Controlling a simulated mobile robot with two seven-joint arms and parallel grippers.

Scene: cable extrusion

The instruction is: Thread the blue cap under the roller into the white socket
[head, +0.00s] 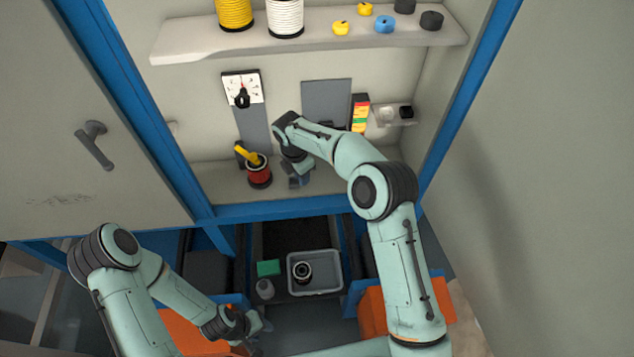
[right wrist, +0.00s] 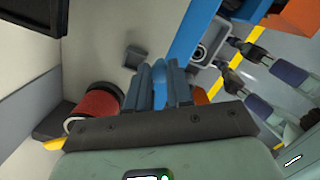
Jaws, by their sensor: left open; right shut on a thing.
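My right gripper (head: 298,180) is low in the cabinet, just right of the red spool. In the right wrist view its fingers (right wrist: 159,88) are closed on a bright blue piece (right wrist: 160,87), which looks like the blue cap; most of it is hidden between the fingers. A white round piece (head: 386,114), possibly the white socket, is on a small ledge at the cabinet's right. I cannot make out the roller for sure; my right arm covers part of the back wall. My left gripper (head: 260,322) is open and empty, low in front of the cabinet.
The red spool (head: 259,174) with a yellow piece stands close left of the right gripper. A grey tray (head: 335,286) holds a black ring. The upper shelf (head: 190,46) carries spools and small caps, one blue (head: 385,24). The cabinet's right wall limits room.

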